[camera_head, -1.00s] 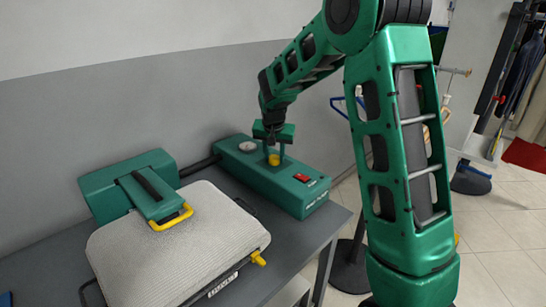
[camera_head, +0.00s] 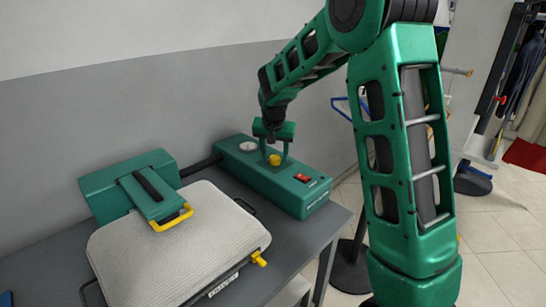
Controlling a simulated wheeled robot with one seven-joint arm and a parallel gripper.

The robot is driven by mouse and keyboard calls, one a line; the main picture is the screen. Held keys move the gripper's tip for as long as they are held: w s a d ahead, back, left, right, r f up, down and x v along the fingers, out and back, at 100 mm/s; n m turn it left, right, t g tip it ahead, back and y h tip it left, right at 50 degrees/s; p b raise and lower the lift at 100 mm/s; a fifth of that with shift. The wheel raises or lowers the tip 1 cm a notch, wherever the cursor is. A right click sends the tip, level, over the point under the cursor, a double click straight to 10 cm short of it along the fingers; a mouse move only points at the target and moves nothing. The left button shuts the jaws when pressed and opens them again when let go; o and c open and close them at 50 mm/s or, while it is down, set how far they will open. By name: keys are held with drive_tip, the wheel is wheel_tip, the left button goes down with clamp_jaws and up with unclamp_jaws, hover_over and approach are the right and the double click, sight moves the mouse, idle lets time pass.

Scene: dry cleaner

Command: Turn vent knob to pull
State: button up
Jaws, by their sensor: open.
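The yellow vent knob (camera_head: 275,160) sits on top of the green control box (camera_head: 240,176), between a round gauge (camera_head: 248,146) and a red switch (camera_head: 302,178). My gripper (camera_head: 274,156) points down over the knob, with one finger on each side of it. The fingers are open and appear apart from the knob. Any marking around the knob, such as a pull label, is too small to read.
A press with a pale padded board (camera_head: 175,250), a green head and a yellow handle (camera_head: 172,218) stands left on the grey table (camera_head: 292,240). A yellow lever (camera_head: 259,258) sticks out at its front corner. A grey wall is behind.

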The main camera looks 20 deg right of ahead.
drive_tip(key=v, duration=0.9)
drive_tip(key=shift+r, duration=0.3)
drive_tip(key=shift+s, duration=0.1)
drive_tip(key=s+d+g, duration=0.1)
drive_tip(key=s+d, duration=0.3)
drive_tip(key=s, duration=0.6)
drive_tip(key=s+d+g, duration=0.1)
drive_tip(key=s+d, duration=0.4)
drive_tip(key=s, duration=0.5)
drive_tip(key=s+f+g+y, duration=0.1)
drive_tip(key=s+f, duration=0.1)
drive_tip(key=s, duration=0.9)
drive_tip(key=s+a+f+n+g+y, duration=0.1)
drive_tip(key=s+f, duration=0.1)
drive_tip(key=s, duration=0.9)
drive_tip(key=shift+s+a+f, duration=0.2)
drive_tip(key=shift+s+f, duration=0.1)
drive_tip(key=shift+s, duration=0.05)
